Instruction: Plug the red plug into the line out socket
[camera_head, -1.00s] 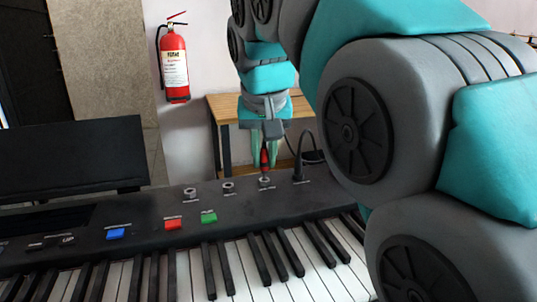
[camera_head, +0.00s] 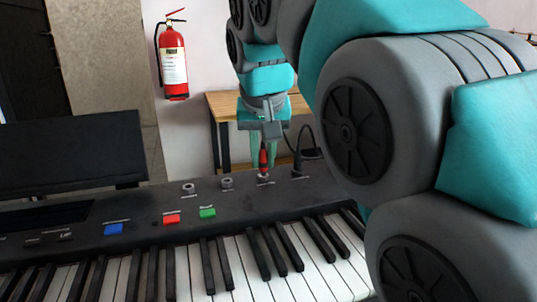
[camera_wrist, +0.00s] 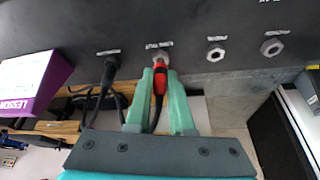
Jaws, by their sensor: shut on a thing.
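The red plug (camera_head: 264,158) stands upright at the third socket from the left in the head view, its tip at or in the metal socket (camera_head: 263,178). In the wrist view the plug (camera_wrist: 159,82) meets that socket (camera_wrist: 160,60); how deep it sits I cannot tell. The printed label by it is too small to read surely. My gripper (camera_wrist: 161,85) is shut on the red plug, one finger on each side. It also shows from above in the head view (camera_head: 265,152).
A black plug (camera_head: 298,165) with a cable stands in the neighbouring socket to the right. Two empty sockets (camera_head: 227,182) (camera_head: 189,188) lie to the left. Red (camera_head: 172,219) and green (camera_head: 207,212) buttons sit nearer the keys. A purple-edged box (camera_wrist: 35,82) shows in the wrist view.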

